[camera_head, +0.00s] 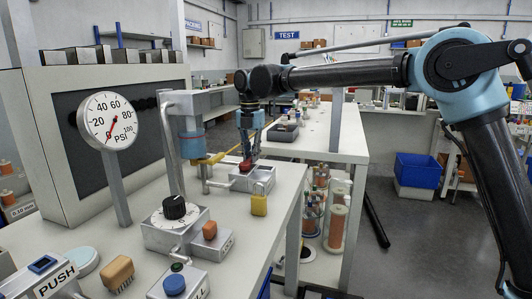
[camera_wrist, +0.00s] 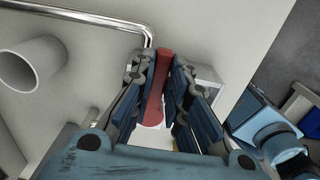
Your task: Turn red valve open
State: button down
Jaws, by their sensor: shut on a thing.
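The red valve (camera_head: 245,166) sits on top of a small grey metal block (camera_head: 262,181) on the workbench. In the wrist view the red valve handle (camera_wrist: 163,62) is a long bar standing between the two finger pads. My gripper (camera_head: 249,150) reaches down from above onto the valve and is shut on its handle. In the wrist view my gripper (camera_wrist: 163,75) has one finger on each side of the bar. The handle's lower part is partly hidden by the fingers.
A gauge (camera_head: 110,121) marked PSI stands at left. A dial box (camera_head: 174,229), a yellow padlock (camera_head: 259,204), a blue push button (camera_head: 174,284) and a brush (camera_head: 118,272) are on the bench. A metal pipe (camera_head: 211,187) runs close left of the valve block.

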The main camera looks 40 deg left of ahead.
jog(key=shift+s, duration=0.1)
dwell(0.4)
jog(key=c, duration=1.6)
grip_release()
jog(key=shift+o, duration=0.2)
jog(key=shift+r, duration=0.6)
notch_tip(320, 180, up, 11)
jog(key=shift+f, duration=0.1)
